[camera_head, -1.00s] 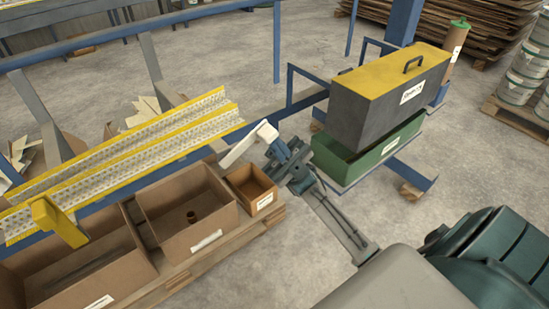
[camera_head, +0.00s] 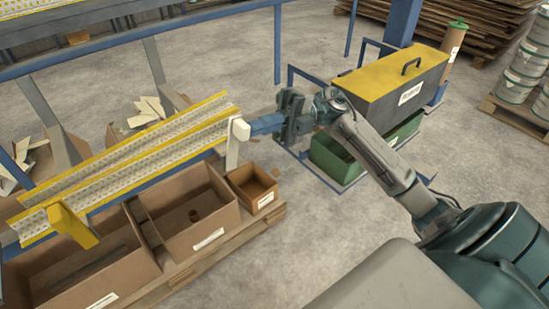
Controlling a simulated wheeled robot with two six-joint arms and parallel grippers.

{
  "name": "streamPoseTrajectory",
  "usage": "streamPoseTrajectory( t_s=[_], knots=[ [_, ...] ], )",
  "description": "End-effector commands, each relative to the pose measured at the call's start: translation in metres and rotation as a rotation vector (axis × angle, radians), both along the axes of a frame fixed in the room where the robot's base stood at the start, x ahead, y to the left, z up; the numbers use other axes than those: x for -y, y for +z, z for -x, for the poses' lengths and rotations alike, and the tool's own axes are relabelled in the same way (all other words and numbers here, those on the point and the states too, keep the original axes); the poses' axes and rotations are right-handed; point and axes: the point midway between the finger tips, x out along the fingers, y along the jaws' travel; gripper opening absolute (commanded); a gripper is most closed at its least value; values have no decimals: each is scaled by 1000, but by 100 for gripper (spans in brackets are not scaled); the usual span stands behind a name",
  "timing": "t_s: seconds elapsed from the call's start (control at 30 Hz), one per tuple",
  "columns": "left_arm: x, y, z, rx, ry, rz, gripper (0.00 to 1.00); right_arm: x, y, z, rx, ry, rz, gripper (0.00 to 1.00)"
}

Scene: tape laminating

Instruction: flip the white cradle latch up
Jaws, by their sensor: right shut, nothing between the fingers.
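The white latch (camera_head: 233,150) is at the right end of the long yellow-edged cradle (camera_head: 130,155). It stands close to upright in the picture, with its wider head at the top. My right gripper (camera_head: 256,126) comes in from the right, at the height of the latch's head. Its fingers are shut with nothing between them, and the tips are against or very close to the head's right side; I cannot tell if they touch. My left gripper is out of view.
A yellow latch (camera_head: 73,226) is at the cradle's left end. Cardboard boxes (camera_head: 190,213) and a small bin (camera_head: 252,187) stand below the cradle. A green bin (camera_head: 330,160) under a yellow-topped grey case (camera_head: 390,80) stands behind my right arm.

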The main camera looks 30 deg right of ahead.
Motion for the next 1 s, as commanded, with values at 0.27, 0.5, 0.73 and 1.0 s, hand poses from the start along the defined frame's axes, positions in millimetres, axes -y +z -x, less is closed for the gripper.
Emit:
streamPoseTrajectory(
  t_s=[0.27,0.5,0.73,1.0],
  knots=[
    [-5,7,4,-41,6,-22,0,-9,9,1,8,1,105,0],
    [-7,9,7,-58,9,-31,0,-13,11,1,8,1,104,0],
    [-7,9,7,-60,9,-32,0,-14,12,1,9,1,103,0],
    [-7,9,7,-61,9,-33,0,-14,12,1,9,2,102,0]
  ],
)
